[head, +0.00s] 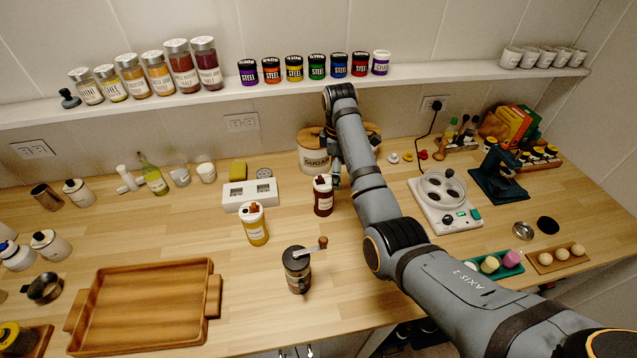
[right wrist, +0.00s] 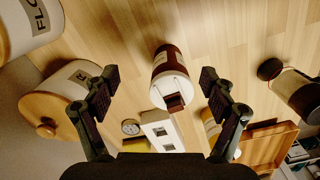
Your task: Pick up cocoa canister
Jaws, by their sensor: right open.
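The cocoa canister, a dark brown-red jar with a white label and pale lid (head: 323,196), stands upright on the wooden counter. In the right wrist view it (right wrist: 171,60) appears between my two fingers and a little beyond their tips, its lid toward the camera. My right gripper (head: 335,180) is at the canister's far right side in the head view, partly hidden by my arm. In the right wrist view my right gripper (right wrist: 160,88) is open, with nothing held. My left gripper is not in view.
A sugar canister (head: 312,158) stands just behind. A yellow jar (head: 255,226), a white box (head: 250,194) and a hand grinder (head: 297,270) are nearby. A shelf (head: 215,92) with jars runs above.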

